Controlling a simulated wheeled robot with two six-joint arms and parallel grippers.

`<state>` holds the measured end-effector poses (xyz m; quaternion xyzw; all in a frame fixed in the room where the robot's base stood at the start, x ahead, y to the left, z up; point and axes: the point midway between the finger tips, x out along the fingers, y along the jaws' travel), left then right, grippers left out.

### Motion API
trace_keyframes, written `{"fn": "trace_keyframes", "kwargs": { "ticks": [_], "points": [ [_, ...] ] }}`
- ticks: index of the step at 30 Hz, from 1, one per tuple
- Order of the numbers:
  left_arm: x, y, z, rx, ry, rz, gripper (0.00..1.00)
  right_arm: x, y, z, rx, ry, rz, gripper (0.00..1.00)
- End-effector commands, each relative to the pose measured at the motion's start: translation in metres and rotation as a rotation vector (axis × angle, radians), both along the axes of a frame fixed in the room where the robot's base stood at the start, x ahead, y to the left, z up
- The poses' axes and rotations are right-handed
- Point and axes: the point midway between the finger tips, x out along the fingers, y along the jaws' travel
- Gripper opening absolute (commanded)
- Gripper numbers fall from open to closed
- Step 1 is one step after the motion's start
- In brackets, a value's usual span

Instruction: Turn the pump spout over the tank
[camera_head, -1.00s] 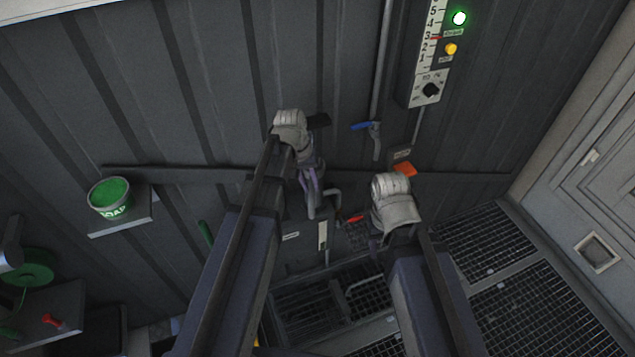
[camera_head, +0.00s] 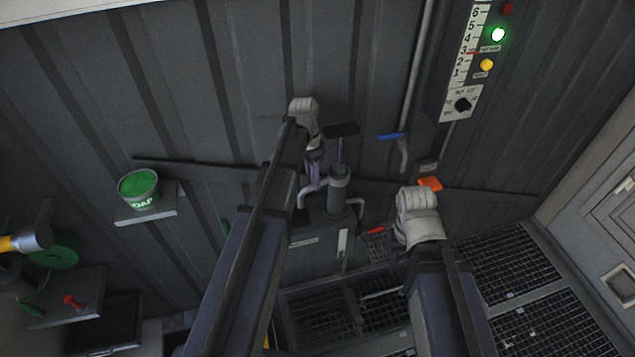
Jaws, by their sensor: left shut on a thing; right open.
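The pump (camera_head: 338,195) is an upright grey cylinder with a black T-handle (camera_head: 342,130) on top. Its curved spout (camera_head: 302,196) reaches out to the left and bends down. A second bent pipe (camera_head: 359,207) comes off the pump's right side. My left gripper (camera_head: 313,182), with purple fingers, is shut on the spout, left of the pump body. My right gripper (camera_head: 420,240) is open and apart from the pump, to its lower right; its own wrist mostly hides its fingers. I cannot tell for sure which part below is the tank.
A gauge panel (camera_head: 467,65) with a lit green lamp is on the wall. A blue-handled valve (camera_head: 392,136), an orange piece (camera_head: 430,184) and a red lever (camera_head: 370,231) are near my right gripper. A soap tub (camera_head: 139,188) stands on a shelf at left. Floor gratings (camera_head: 545,310) lie lower right.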

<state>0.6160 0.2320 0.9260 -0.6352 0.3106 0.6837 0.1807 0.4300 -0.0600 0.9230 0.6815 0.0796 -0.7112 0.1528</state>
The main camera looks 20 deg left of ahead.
Motion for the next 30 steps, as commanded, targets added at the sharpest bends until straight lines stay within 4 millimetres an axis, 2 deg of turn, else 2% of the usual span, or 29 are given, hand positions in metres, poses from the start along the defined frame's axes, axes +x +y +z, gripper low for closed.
{"fn": "trace_keyframes", "kwargs": {
  "ticks": [12, 28, 29, 30],
  "points": [
    [0.0113, 0.0092, 0.0000, 0.000, -0.001, -0.162, 0.00, 0.0000, 0.0000, 0.0000, 0.000, 0.000, 0.000, 0.50],
    [0.0118, 0.0098, -0.0001, 0.000, 0.000, -0.182, 0.00, 0.0000, 0.0000, -0.0001, 0.000, 0.000, 0.000, 0.50],
    [0.0118, 0.0098, -0.0001, 0.000, 0.000, -0.182, 0.27, 0.0000, 0.0000, -0.0001, 0.000, 0.000, 0.000, 0.50],
    [0.0118, 0.0098, -0.0001, 0.000, 0.000, -0.182, 0.31, 0.0000, 0.0000, -0.0001, 0.000, 0.000, 0.000, 0.50]
  ]
}}
